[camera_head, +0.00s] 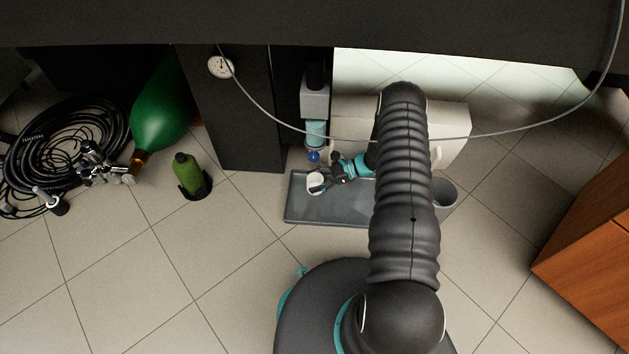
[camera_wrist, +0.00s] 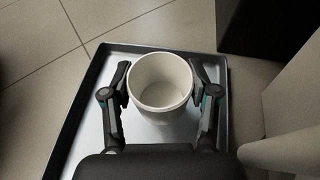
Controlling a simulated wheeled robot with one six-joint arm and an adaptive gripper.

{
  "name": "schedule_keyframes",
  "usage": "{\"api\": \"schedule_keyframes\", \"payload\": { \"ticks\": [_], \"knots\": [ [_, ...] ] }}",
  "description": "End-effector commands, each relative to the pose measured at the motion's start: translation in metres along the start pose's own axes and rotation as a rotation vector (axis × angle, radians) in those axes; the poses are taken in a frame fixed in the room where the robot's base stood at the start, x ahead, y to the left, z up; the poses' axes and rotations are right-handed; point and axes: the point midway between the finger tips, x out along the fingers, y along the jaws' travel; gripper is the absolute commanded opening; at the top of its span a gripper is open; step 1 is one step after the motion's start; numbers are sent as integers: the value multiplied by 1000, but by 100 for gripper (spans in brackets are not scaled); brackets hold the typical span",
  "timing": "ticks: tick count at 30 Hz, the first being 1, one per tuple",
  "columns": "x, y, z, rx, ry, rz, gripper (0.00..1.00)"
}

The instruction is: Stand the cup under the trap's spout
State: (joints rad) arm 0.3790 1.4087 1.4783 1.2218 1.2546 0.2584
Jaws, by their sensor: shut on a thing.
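The cup (camera_wrist: 160,88) is white, open at the top and empty, and stands upright between my fingers in the wrist view. It also shows small in the head view (camera_head: 316,182). My gripper (camera_wrist: 161,84) is shut on the cup, with one finger on each side. The cup is over the left part of the grey tray (camera_head: 297,212); I cannot tell whether it touches the tray. The trap (camera_head: 316,133), with a light-blue bowl and a blue knob (camera_head: 313,156) below it, is just behind the cup in the head view. The spout itself is too small to make out.
A dark pillar (camera_head: 240,120) stands left of the trap, and a white box (camera_head: 450,125) stands behind my arm. A green bottle (camera_head: 188,174), a green cylinder (camera_head: 160,112) and coiled black hoses (camera_head: 62,145) are at left. Front-left floor is clear.

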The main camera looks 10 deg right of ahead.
Motion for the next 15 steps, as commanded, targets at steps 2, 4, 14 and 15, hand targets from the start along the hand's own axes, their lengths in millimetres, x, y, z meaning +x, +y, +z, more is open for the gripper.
{"api": "schedule_keyframes", "payload": {
  "ticks": [2,4,14,15],
  "knots": [
    [2,0,-5,0,0,0,25],
    [3,0,-8,0,0,0,25],
    [8,0,-20,0,0,0,25],
    [9,0,-21,0,0,0,25]
  ]
}}
